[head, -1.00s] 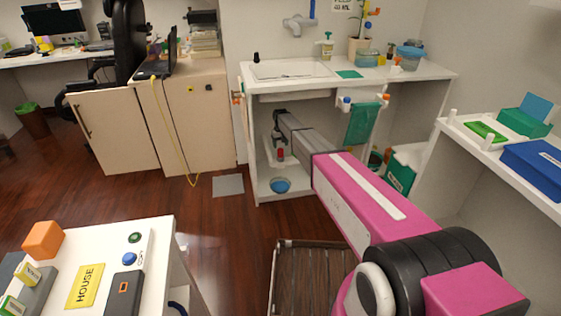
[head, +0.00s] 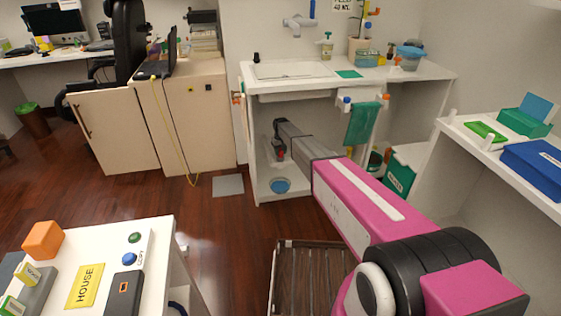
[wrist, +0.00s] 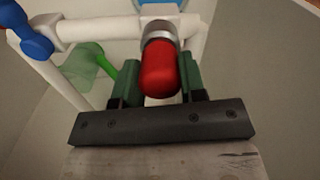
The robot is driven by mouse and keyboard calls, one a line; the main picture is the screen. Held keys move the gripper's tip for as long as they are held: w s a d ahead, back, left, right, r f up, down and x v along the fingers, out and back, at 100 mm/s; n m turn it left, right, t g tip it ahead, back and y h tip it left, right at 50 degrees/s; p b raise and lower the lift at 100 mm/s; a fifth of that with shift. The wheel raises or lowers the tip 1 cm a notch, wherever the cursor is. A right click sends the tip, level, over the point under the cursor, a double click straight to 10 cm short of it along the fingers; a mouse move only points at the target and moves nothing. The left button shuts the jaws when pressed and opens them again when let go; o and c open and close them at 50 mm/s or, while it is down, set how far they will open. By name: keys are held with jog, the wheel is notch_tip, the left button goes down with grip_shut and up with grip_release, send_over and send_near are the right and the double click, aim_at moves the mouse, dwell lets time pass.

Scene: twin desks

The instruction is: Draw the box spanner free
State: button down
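The box spanner, as I take it, shows a red rounded handle (wrist: 160,72) with a metal collar in the wrist view. The rest of it is hidden where the collar meets a white pipe (wrist: 100,27). My gripper (wrist: 160,82) has its dark green fingers close against both sides of the red handle, and it looks shut on it. Contact at the fingertips is partly hidden. In the head view my gripper (head: 278,150) is inside the open space under the sink counter, small and hard to make out.
The sink counter (head: 425,72) stands above my arm. A blue bowl (head: 280,185) sits on the cabinet floor. A green cloth (head: 362,124) hangs at the right of the opening. In the wrist view a blue fitting (wrist: 32,42) and a translucent green thing (wrist: 80,68) are at the left.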

jog(key=shift+r, duration=0.9)
dwell(0.7)
jog(key=shift+r, duration=2.1)
